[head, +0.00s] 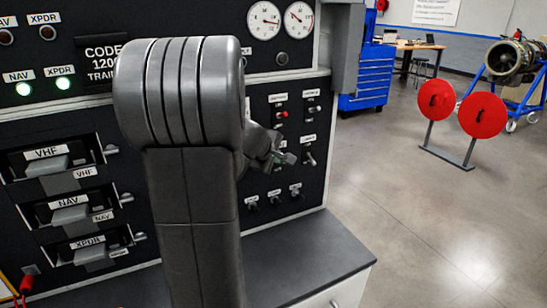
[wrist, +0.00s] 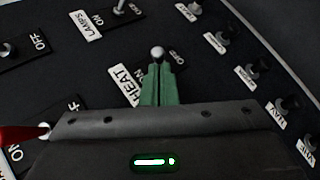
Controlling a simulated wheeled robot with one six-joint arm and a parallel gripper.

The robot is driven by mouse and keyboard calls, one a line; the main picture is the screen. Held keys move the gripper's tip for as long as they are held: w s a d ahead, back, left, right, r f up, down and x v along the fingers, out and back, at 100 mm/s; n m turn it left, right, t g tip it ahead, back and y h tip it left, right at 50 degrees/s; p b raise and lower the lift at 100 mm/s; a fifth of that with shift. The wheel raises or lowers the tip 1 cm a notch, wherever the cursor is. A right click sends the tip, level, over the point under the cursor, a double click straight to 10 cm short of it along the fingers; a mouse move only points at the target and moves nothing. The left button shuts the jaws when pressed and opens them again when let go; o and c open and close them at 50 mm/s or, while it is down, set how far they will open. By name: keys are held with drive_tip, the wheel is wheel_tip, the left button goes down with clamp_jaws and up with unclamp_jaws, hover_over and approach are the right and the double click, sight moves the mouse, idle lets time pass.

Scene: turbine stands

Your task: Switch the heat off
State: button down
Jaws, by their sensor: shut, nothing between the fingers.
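The heat switch (wrist: 157,52) is a small metal toggle with a round silver tip. Its white HEAT label (wrist: 122,84) lies just left of my fingers in the wrist view. My gripper (wrist: 160,68) has slim green fingers pressed together, with nothing between them. Their tips are right at the toggle, just below its ball in the picture; I cannot tell whether they touch. The fingers hide the lower part of the lever and part of its markings. In the head view my gripper (head: 287,158) is at the switch panel, where the labels are too small to read.
A LAMPS toggle (wrist: 120,7) is beyond, and a red switch (wrist: 20,133) lies at left. Several black knobs (wrist: 258,72) line the right. The panel (head: 262,235) stands above a grey counter (head: 300,262). Open floor (head: 420,230) lies to the right, with red discs (head: 436,99) on a stand.

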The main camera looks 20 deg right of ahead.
drive_tip(key=shift+f+b, duration=0.3)
drive_tip(key=shift+b, duration=0.7)
drive_tip(key=shift+s+r, duration=0.1)
